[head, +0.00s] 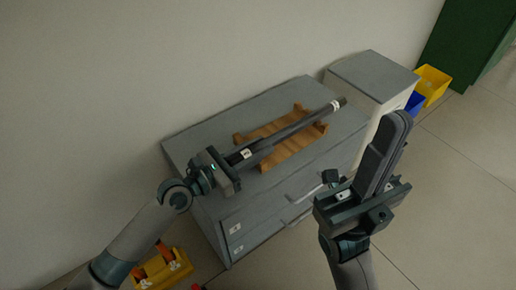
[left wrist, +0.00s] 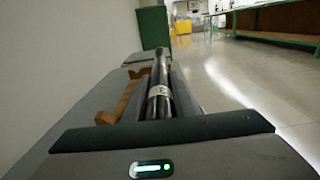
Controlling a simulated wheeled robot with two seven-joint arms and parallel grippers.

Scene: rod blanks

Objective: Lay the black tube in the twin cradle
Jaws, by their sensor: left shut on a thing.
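The black tube (head: 290,130) is long and dark with pale bands near both ends. My left gripper (head: 232,165) is shut on its near end, at the left. The tube runs up and right over the wooden cradle (head: 293,149), between its two tan side pieces, and its far end passes the cradle. I cannot tell whether it touches the cradle. In the left wrist view the tube (left wrist: 160,78) points straight ahead, with part of the cradle (left wrist: 122,102) to its left. My right gripper (head: 398,120) looks shut and empty, raised close to the camera, right of the cabinet.
The cradle stands on a grey drawer cabinet (head: 190,144) against the wall. Yellow (head: 432,82) and blue (head: 414,104) bins lie beyond. A yellow container (head: 160,270) is on the floor at lower left.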

